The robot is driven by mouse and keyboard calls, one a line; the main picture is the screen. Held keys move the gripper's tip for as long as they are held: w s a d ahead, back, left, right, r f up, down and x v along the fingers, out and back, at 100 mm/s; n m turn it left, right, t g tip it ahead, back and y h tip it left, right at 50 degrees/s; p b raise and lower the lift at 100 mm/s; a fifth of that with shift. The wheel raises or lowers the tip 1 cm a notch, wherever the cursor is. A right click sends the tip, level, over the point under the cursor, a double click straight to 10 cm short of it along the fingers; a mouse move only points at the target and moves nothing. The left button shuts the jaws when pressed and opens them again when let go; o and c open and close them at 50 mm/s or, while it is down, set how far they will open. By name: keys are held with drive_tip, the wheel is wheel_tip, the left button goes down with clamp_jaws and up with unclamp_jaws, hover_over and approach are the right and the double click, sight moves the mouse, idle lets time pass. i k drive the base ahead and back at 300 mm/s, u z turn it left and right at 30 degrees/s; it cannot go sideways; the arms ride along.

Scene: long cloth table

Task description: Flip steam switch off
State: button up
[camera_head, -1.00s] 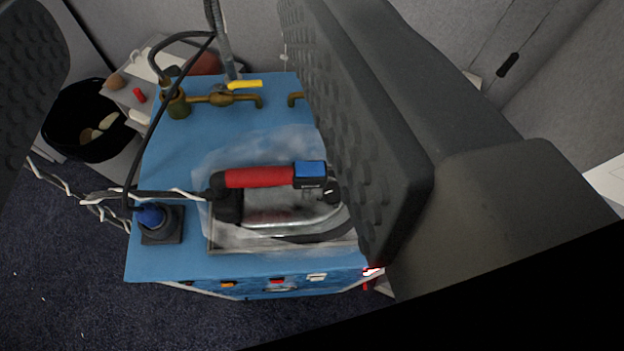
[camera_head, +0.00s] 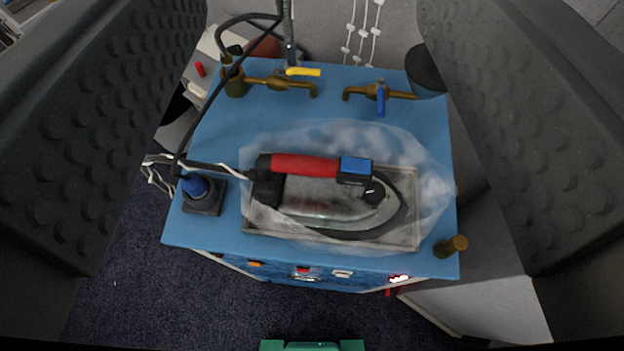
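A blue steam station (camera_head: 330,107) stands below and ahead of my gripper. Its front face carries a row of small controls: an orange one (camera_head: 254,264), a red one (camera_head: 302,269), a white one (camera_head: 342,274) and a lit red-and-white one (camera_head: 399,279). Labels are too small to read, so I cannot tell which is the steam switch or its position. My gripper (camera_head: 315,120) is wide open and empty, with one dark studded finger at each side of the view, apart from the station.
An iron with a red handle (camera_head: 305,166) rests on a metal tray (camera_head: 413,235) amid steam. Dark carpet (camera_head: 140,290) lies in front.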

sight(361, 166)
drive_tip(key=k, duration=1.35)
drive_tip(key=z, duration=0.3)
drive_tip(key=i, duration=0.95)
drive_tip(key=u, duration=0.3)
